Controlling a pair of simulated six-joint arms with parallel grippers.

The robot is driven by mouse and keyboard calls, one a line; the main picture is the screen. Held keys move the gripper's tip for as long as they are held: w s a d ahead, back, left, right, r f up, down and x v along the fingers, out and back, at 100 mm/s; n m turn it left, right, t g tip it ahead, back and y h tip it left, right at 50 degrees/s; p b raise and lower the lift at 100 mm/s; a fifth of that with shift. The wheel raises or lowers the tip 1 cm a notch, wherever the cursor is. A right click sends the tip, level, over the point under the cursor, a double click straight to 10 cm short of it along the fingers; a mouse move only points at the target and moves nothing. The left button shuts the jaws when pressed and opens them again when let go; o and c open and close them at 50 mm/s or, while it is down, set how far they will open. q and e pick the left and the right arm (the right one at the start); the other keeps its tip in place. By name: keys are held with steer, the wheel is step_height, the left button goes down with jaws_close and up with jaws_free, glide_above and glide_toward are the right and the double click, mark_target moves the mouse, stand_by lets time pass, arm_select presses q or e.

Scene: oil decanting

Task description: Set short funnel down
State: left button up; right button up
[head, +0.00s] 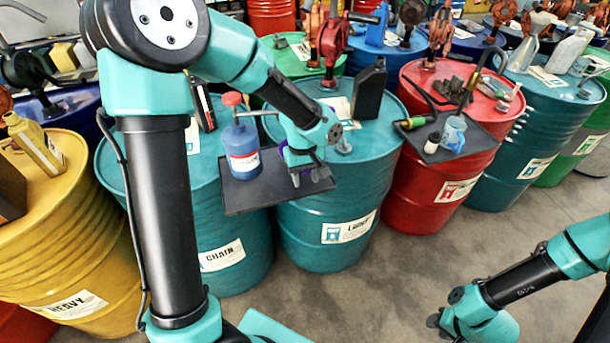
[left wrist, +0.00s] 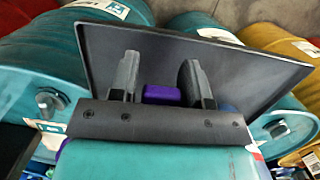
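My left gripper (head: 306,181) is over the right part of a dark tray (head: 238,200) in front of the teal drums. A purple piece (head: 291,157), which looks like the short funnel, is mostly hidden behind the gripper. In the left wrist view, the purple piece (left wrist: 162,94) lies between the two spread fingers (left wrist: 160,80), with the flat dark tray (left wrist: 235,65) beyond. I cannot tell whether the fingers press on it.
A blue bottle with a red cap (head: 242,150) stands on the tray's left part. A black jug (head: 369,92) stands on the drum behind.

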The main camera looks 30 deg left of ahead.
arm_select(q)
steer(key=shift+o, duration=1.1)
steer(key=shift+r, duration=0.1)
steer(key=r, duration=0.4)
steer(key=w+a+r, duration=0.1)
steer(key=r, duration=0.7)
steer(key=shift+w+a, duration=0.15)
steer(key=shift+w, duration=0.05)
steer(key=shift+r, duration=0.1)
